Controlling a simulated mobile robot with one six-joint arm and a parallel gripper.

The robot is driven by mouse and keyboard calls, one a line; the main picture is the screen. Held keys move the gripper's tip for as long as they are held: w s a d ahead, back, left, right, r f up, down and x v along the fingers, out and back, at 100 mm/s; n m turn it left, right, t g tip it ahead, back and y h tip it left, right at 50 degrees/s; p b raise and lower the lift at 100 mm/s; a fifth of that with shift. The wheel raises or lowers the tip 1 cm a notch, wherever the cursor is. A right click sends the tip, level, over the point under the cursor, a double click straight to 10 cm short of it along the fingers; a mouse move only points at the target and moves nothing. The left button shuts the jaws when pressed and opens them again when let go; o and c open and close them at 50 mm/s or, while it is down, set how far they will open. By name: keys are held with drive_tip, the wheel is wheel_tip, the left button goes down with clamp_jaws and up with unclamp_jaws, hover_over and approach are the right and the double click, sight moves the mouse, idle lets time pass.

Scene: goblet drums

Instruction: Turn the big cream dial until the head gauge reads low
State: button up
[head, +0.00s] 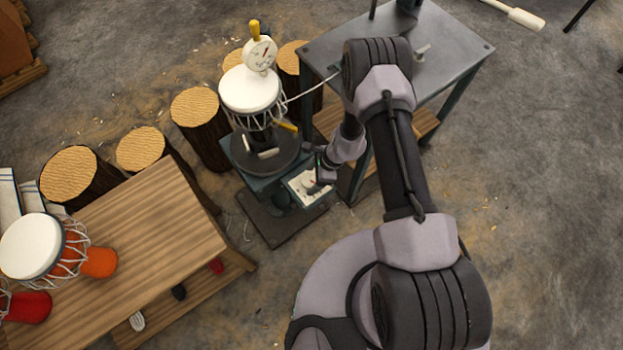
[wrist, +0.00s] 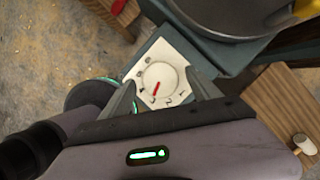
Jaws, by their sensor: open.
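The cream dial (wrist: 161,80) sits on a white marked plate (wrist: 143,69). Its red pointer aims down and slightly left in the wrist view. My gripper (wrist: 160,78) is open, one finger on each side of the dial; I cannot tell if either touches it. In the head view my gripper (head: 318,174) covers part of the plate (head: 300,187) on the front of the drum stand. The round white head gauge (head: 260,53) stands above a white-headed drum (head: 250,89). Its red needle leans up and right; the markings are too small to read.
A grey metal table (head: 455,45) stands behind my arm. A wooden bench (head: 160,235) at the left bears another drum (head: 30,245). Several log stumps (head: 195,106) stand behind and left of the stand. Bare floor lies at the right.

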drive_tip(key=shift+a+f, duration=0.1)
drive_tip(key=shift+f, duration=0.05)
drive_tip(key=c, duration=1.3)
drive_tip(key=shift+c, duration=0.2)
drive_tip(key=shift+f+b, duration=0.1)
drive_tip(key=shift+b, duration=0.25)
drive_tip(key=m+b, duration=0.2)
drive_tip(key=m+t+b, duration=0.1)
drive_tip(key=m+b, duration=0.1)
drive_tip(key=b, duration=0.1)
drive_tip(key=shift+s+f+t, duration=0.1)
drive_tip(key=shift+f+t, duration=0.1)
drive_tip(key=shift+t, duration=0.1)
drive_tip(key=m+b, duration=0.2)
drive_tip(key=b, duration=0.1)
drive_tip(key=shift+t, duration=0.4)
drive_tip(key=shift+s+r+m+h+b, duration=0.15)
drive_tip(key=shift+m+h+b, duration=0.25)
drive_tip(key=shift+m+b, duration=0.6)
drive_tip(key=shift+r+b, duration=0.15)
drive_tip(key=shift+b, duration=0.25)
